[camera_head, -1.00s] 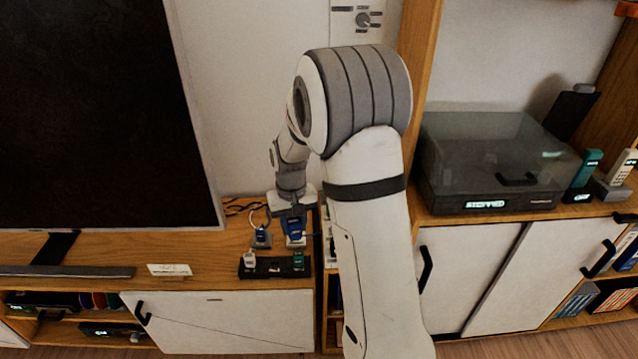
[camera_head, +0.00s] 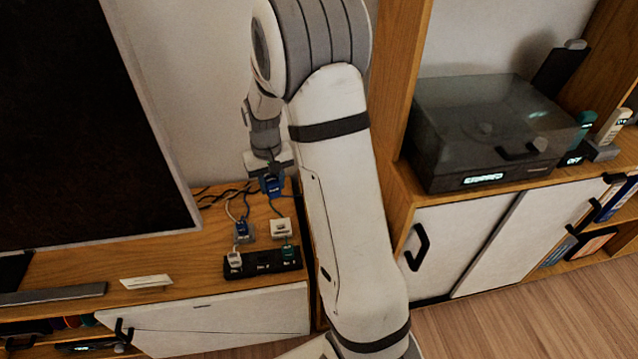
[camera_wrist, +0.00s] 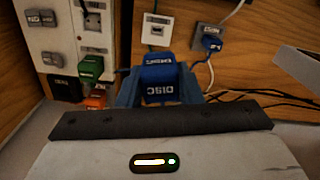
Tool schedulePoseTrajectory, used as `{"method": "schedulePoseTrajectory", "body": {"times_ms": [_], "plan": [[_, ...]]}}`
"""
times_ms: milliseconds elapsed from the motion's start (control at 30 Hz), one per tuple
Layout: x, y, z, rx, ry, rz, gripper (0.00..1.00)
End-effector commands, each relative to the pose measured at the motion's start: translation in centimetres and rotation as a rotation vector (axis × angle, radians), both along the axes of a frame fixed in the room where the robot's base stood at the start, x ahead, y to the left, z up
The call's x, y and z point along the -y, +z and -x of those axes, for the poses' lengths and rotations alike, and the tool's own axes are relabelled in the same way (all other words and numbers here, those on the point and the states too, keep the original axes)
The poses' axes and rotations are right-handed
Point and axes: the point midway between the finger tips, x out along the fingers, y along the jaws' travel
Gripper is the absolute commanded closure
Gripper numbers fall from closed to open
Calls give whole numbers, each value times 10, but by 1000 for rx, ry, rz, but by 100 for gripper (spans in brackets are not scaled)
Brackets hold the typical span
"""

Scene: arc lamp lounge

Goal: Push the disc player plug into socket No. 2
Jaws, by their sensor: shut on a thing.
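My gripper (camera_head: 268,172) is shut on a blue plug (camera_head: 271,186), held above the wooden console. In the wrist view this blue plug (camera_wrist: 159,82) reads DISC and sits between the blue-grey fingers (camera_wrist: 157,90). The dark socket strip (camera_head: 262,269) lies at the console's front, below and nearer than the gripper. A white plug (camera_head: 234,260) is at its left and a green plug (camera_head: 288,252) at its right. The middle socket, with small lettering, looks empty. The strip's openings are too small to make out.
A white holder (camera_head: 281,228) stands empty between gripper and strip. Beside it a grey holder (camera_head: 245,231) carries another blue plug (camera_head: 241,228). Loose cables lie behind. A white card (camera_head: 146,281) lies left of the strip. A large screen (camera_head: 70,120) stands at the left.

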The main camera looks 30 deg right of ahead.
Motion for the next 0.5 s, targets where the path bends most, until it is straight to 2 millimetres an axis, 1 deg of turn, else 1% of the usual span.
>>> {"method": "schedulePoseTrajectory", "body": {"times_ms": [33,100,233,333,400,500], "plan": [[20,0,5,-4,-38,0,93],[46,-5,13,-4,-89,0,93],[87,-15,29,-3,-170,0,93],[107,-21,38,-1,-212,0,93],[114,-24,43,-2,-228,0,93],[118,-26,44,1,-235,0,93]]}}
